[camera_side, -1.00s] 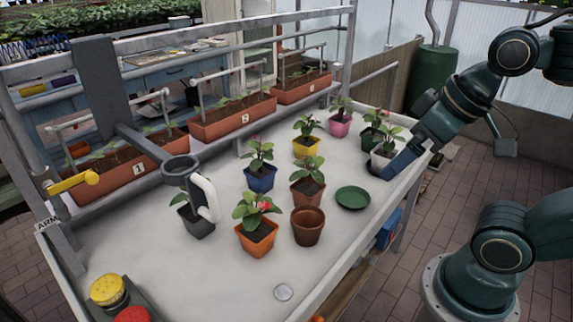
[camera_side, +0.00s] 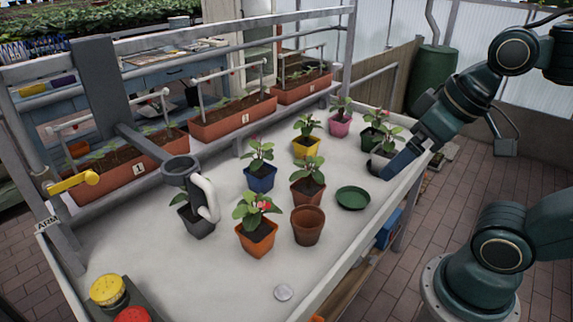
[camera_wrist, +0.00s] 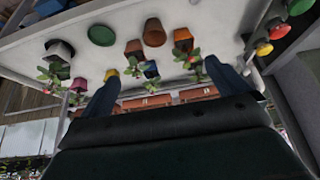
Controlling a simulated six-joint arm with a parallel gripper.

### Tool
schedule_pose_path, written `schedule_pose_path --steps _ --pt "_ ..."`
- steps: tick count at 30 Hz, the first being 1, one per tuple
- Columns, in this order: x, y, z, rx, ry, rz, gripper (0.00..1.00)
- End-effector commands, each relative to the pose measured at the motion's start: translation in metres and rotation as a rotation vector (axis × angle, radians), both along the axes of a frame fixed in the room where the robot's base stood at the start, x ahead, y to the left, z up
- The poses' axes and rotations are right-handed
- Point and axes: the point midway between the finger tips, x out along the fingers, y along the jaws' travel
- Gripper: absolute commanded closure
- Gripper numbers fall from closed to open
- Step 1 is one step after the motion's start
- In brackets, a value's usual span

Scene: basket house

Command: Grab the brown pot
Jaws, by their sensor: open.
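An empty brown pot (camera_side: 307,226) stands upright on the grey table, right of the orange pot (camera_side: 256,238) and in front of a reddish-brown pot with a plant (camera_side: 307,192). In the wrist view the empty pot (camera_wrist: 154,34) is at the top middle, between the orange pot (camera_wrist: 183,40) and the planted reddish-brown pot (camera_wrist: 134,48). My gripper (camera_side: 393,170) is at the table's far right, beside a pale pot (camera_side: 379,160) and well apart from the brown pot. In the wrist view its two blue fingers (camera_wrist: 162,72) are spread, with nothing held.
A green saucer (camera_side: 352,198) lies between my gripper and the brown pot. Blue (camera_side: 260,178), yellow (camera_side: 305,147), pink (camera_side: 340,125) and dark grey (camera_side: 196,223) potted plants stand around. A metal arm with a ring (camera_side: 181,170) overhangs the left. The front table is mostly clear.

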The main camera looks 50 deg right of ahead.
Motion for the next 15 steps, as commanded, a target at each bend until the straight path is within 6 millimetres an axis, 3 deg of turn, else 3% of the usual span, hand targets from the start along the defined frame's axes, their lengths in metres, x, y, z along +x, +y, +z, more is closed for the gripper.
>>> schedule_pose_path --steps 8,15 --pt "0.01 -0.001 0.0 0.028 0.023 -0.056 0.0" --pt "0.04 -0.003 -0.006 0.101 0.086 -0.222 0.0"
